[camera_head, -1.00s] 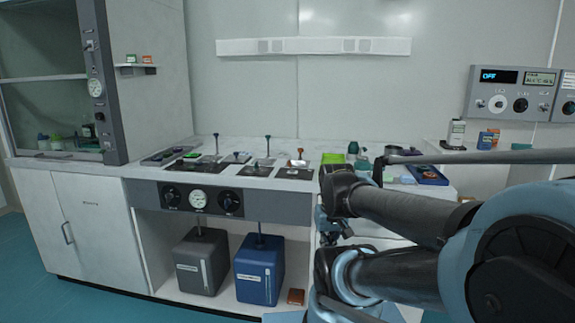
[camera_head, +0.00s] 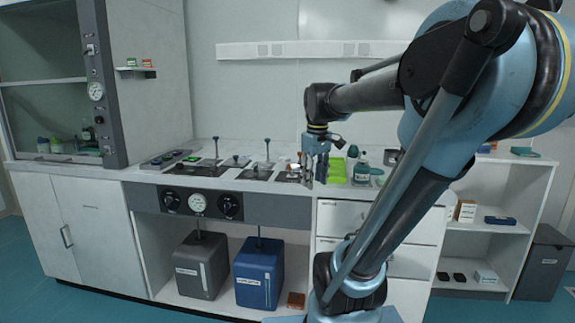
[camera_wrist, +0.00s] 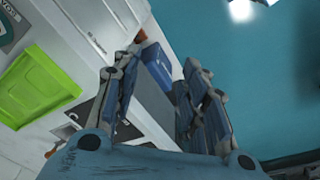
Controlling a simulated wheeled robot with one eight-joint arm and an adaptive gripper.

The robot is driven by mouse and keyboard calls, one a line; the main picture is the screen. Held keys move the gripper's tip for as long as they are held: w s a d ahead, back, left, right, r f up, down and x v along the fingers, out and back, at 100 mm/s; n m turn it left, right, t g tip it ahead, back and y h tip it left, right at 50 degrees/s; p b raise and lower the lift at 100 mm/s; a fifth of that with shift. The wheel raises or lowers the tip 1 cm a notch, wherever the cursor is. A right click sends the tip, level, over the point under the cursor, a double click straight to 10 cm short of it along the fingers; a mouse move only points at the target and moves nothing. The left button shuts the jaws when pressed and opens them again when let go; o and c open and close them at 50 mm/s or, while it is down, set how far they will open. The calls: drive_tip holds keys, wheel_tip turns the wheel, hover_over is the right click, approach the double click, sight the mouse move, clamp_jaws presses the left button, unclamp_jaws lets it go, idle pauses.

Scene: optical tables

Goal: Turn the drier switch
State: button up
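No switch in view is readably marked as the drier's. In the head view a dark panel under the bench top carries a left black knob (camera_head: 170,200), a round white gauge (camera_head: 197,203) and a right black knob (camera_head: 229,206). My gripper (camera_head: 316,181) hangs with its fingers down at the bench's front edge, right of these knobs and higher. It is empty, and its fingers stand apart. In the wrist view the spread fingers (camera_wrist: 160,75) also show, with nothing between them. The wall control panel seen earlier is hidden behind my arm.
The bench top (camera_head: 215,147) holds several dark plates and upright rods. A grey box (camera_head: 200,265) and a blue box (camera_head: 258,275) sit below. A fume hood stands at left.

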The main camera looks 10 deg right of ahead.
drive_tip(key=w+a+r+n, duration=0.35)
drive_tip(key=w+r, duration=0.55)
drive_tip(key=w, duration=0.3)
wheel_tip(320, 180, up, 6)
drive_tip(key=f+n+g, duration=0.1)
drive_tip(key=n, duration=0.4)
hover_over(289, 168)
drive_tip(key=w, duration=0.2)
drive_tip(key=f, duration=1.6)
drive_tip(key=shift+s+a+f, duration=0.15)
drive_tip(key=shift+s, duration=0.15)
clamp_jaws()
